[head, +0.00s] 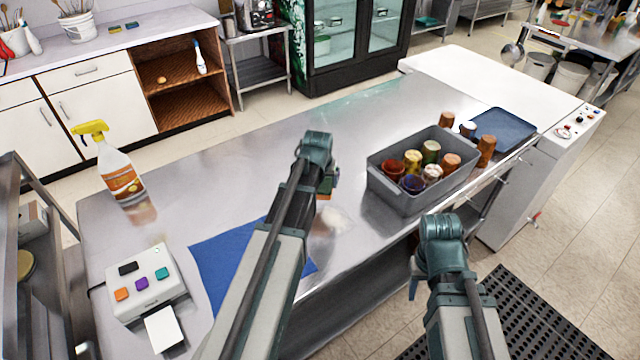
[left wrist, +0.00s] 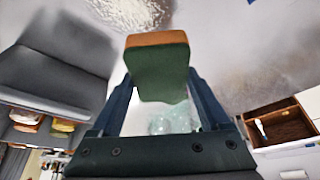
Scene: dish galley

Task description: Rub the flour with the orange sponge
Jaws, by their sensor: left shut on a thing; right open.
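The sponge, green with an orange layer, shows in the left wrist view (left wrist: 158,70) between the fingers of my left gripper (left wrist: 158,85). That gripper is shut on it. In the head view the sponge (head: 331,184) is mostly hidden behind my left arm. The flour is a whitish patch (head: 333,221) on the steel counter, just to the near side of the sponge; it also shows in the left wrist view (left wrist: 130,12). I cannot tell whether the sponge touches the counter. My right gripper (head: 414,282) is open and empty, in front of the counter's edge.
A grey bin of several cups (head: 395,196) stands right of the flour, with more cups beside it and a blue tray (head: 501,130) beyond. A blue cloth (head: 215,262), a button box (head: 145,283) and a spray bottle (head: 119,172) are at the left. The counter behind the sponge is clear.

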